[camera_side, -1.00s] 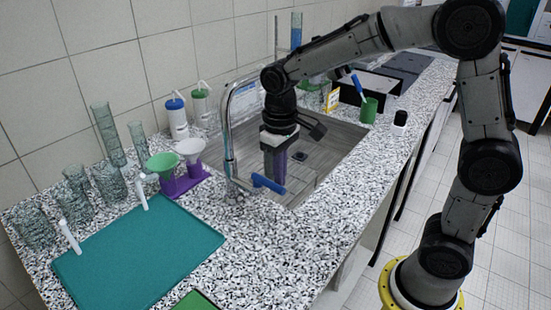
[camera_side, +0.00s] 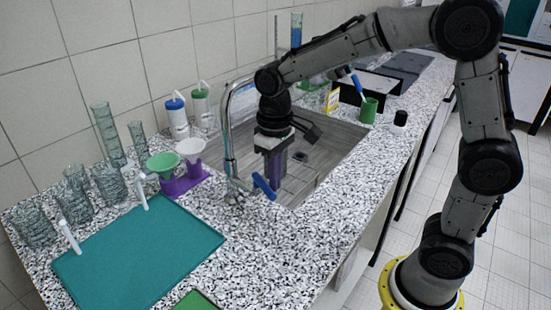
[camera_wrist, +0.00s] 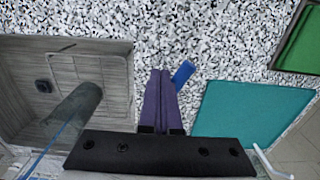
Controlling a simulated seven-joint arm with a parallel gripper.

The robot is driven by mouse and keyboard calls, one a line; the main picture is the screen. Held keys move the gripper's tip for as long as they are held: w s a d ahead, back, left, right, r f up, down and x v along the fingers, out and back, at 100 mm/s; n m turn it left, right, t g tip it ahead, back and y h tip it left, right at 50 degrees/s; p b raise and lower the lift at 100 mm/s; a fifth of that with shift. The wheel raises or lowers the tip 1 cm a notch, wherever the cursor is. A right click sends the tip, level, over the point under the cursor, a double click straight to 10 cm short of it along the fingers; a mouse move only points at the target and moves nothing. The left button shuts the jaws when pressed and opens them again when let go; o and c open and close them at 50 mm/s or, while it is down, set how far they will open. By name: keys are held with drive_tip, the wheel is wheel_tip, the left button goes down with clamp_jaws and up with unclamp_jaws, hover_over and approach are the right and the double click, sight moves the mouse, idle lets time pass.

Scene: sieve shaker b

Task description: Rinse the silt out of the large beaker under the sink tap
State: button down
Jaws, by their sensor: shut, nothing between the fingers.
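My gripper (camera_side: 273,187) points down at the sink's near left corner, its purple fingers shut and empty; in the wrist view the fingertips (camera_wrist: 160,73) are together. The tap's blue lever (camera_side: 263,186) is right beside the fingertips, and it also shows in the wrist view (camera_wrist: 182,74). I cannot tell whether they touch. The chrome tap (camera_side: 229,140) arches up at the sink's left side. No running water is visible. Several clear glass vessels stand on the left counter, among them a wide one (camera_side: 36,226); I cannot tell which is the large beaker, and no silt is discernible.
The sink basin (camera_side: 322,160) is grey and open. A teal mat (camera_side: 140,255) lies at the front left. Green and white funnels sit in a purple stand (camera_side: 184,181) left of the tap. Wash bottles (camera_side: 177,118) stand behind. A green cup (camera_side: 369,110) stands right of the sink.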

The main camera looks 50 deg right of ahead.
drive_tip(key=shift+r, duration=2.25)
drive_tip(key=w+a+f, duration=0.3)
drive_tip(key=a+f, duration=0.1)
drive_tip(key=a, duration=0.2)
drive_tip(key=shift+w+f, duration=0.25)
drive_tip(key=shift+w, duration=0.15)
drive_tip(key=shift+d, duration=0.15)
drive_tip(key=shift+s+d, duration=0.35)
drive_tip(key=shift+d, duration=0.05)
drive_tip(key=shift+s+d, duration=0.3)
drive_tip(key=shift+d, duration=0.15)
